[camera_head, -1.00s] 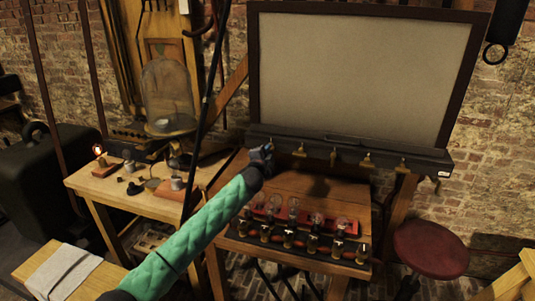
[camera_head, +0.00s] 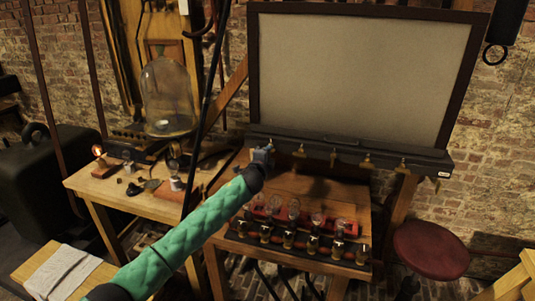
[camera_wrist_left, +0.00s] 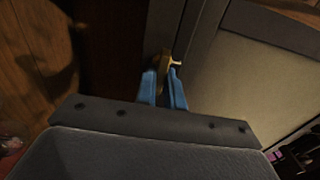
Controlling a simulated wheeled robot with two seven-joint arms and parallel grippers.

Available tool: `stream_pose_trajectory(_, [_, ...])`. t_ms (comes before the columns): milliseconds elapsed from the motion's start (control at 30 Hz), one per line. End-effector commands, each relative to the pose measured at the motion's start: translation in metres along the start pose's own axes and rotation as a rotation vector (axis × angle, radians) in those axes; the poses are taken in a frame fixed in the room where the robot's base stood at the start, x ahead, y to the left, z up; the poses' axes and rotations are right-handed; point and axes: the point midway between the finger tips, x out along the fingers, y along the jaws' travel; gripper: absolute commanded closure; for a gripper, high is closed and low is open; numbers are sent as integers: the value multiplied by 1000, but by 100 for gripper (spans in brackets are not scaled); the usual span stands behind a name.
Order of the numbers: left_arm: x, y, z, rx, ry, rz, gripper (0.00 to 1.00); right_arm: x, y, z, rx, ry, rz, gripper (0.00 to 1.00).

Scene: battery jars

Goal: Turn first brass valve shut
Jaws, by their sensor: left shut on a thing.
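My left gripper (camera_head: 262,152) is at the left end of the black bar (camera_head: 352,156) under the pale framed panel, its arm in a green quilted sleeve. In the left wrist view its blue fingers (camera_wrist_left: 166,82) are shut on a small brass valve (camera_wrist_left: 166,60), whose top shows beyond the fingertips. In the head view the gripper hides this first valve. Several other brass valves hang along the bar to the right, the nearest one (camera_head: 300,151) apart from the gripper. My right gripper is not in view.
Below the bar, a wooden table (camera_head: 290,186) carries glass bulbs on a red strip and a row of brass-topped jars (camera_head: 289,240). A side table on the left holds a glass dome (camera_head: 168,95) and a lit lamp (camera_head: 98,151). A red stool (camera_head: 431,250) stands right.

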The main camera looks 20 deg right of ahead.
Motion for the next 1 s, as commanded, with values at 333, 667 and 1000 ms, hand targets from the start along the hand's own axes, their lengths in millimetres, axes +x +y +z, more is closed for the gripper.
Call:
stream_pose_trajectory(333, [0,2,-1,0,1,2,68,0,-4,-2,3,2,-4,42])
stream_pose_trajectory(667, [-4,2,0,0,0,1,68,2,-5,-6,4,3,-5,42])
stream_pose_trajectory(1000, [-46,4,0,0,1,0,68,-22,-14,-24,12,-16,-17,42])
